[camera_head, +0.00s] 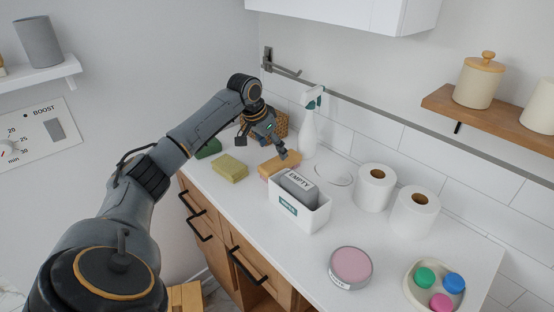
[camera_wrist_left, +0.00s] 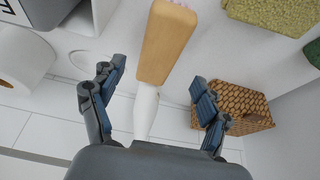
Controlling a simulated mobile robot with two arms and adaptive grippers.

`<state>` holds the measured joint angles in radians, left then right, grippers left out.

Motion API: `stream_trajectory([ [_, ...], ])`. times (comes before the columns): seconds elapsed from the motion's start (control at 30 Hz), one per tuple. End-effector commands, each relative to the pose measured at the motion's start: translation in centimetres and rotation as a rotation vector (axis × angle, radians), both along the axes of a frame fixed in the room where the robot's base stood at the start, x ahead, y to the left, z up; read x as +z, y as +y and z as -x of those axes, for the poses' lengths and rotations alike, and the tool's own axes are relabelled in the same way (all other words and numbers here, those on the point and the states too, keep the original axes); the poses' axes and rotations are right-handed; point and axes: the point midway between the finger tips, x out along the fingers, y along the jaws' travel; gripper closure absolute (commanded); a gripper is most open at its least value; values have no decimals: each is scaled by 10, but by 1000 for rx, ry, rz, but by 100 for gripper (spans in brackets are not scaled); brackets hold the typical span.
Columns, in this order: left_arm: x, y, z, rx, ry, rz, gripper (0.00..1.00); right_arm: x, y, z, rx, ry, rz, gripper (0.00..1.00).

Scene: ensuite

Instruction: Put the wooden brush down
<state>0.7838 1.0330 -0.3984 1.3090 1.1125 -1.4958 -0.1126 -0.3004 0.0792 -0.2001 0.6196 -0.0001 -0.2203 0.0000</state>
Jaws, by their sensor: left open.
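The wooden brush (camera_head: 279,164) is a tan block lying on the white counter (camera_head: 262,212), between the green sponge and the white bin. In the left wrist view the brush (camera_wrist_left: 166,42) lies ahead of the fingertips, roughly in line with the gap between them. My left gripper (camera_head: 262,148) is open, just behind and above the brush. Its two fingers stand apart in the wrist view (camera_wrist_left: 151,80), with nothing clasped between them. I cannot tell whether a finger touches the brush. My right gripper is in neither view.
A white spray bottle (camera_head: 308,135) stands just behind the brush. Paper rolls (camera_head: 375,188), a pink-topped tin (camera_head: 350,268) and a tray (camera_head: 411,290) stand right. The front counter strip is clear.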

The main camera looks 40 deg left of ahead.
Motion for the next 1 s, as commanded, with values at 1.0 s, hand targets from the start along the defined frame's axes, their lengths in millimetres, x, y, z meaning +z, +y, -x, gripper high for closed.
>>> stream_trajectory([
  [1.0,35,1,14,-1,1,0,24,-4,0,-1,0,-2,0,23],
])
